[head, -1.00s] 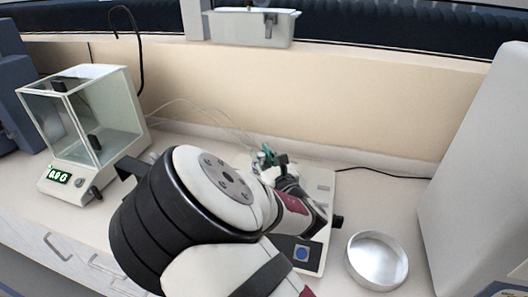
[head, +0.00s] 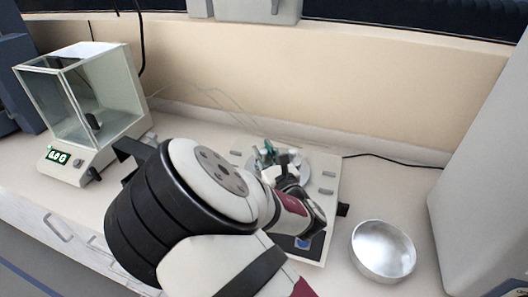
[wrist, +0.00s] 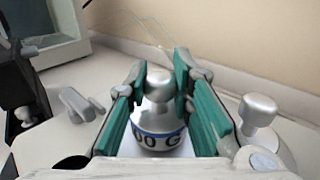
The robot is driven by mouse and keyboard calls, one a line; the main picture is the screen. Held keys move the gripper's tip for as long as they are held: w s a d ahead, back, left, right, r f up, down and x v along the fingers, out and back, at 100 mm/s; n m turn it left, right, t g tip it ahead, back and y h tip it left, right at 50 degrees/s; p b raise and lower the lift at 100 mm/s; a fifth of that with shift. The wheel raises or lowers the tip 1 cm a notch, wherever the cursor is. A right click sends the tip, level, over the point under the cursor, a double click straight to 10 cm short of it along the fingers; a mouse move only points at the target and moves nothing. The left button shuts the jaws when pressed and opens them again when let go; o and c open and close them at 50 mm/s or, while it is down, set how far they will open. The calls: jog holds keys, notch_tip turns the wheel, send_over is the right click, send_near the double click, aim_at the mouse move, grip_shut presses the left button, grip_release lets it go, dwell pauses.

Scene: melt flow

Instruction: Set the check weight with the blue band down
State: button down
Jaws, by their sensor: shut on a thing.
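The check weight with the blue band (wrist: 158,118) is a silver knobbed cylinder in the middle of the wrist view. Its label partly reads "00 G". My gripper (wrist: 161,72) is shut on it, with a green pad on each side. The weight looks upright; its base is hidden, so I cannot tell whether it touches the surface below. In the head view my gripper (head: 267,156) is over the back part of a pale flat platform (head: 322,203), and my arm hides much of that area.
A second silver knobbed piece (wrist: 258,114) stands close right of my gripper. A grey handle-like piece (wrist: 79,103) is at left. A glass-sided balance (head: 85,110) reading about 0.0 G stands at far left. A round metal dish (head: 383,250) is right of the platform.

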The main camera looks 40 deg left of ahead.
jog(key=shift+f, duration=0.5)
jog(key=c, duration=1.3)
grip_release()
jog(key=shift+c, duration=0.2)
jog(key=shift+f, duration=0.1)
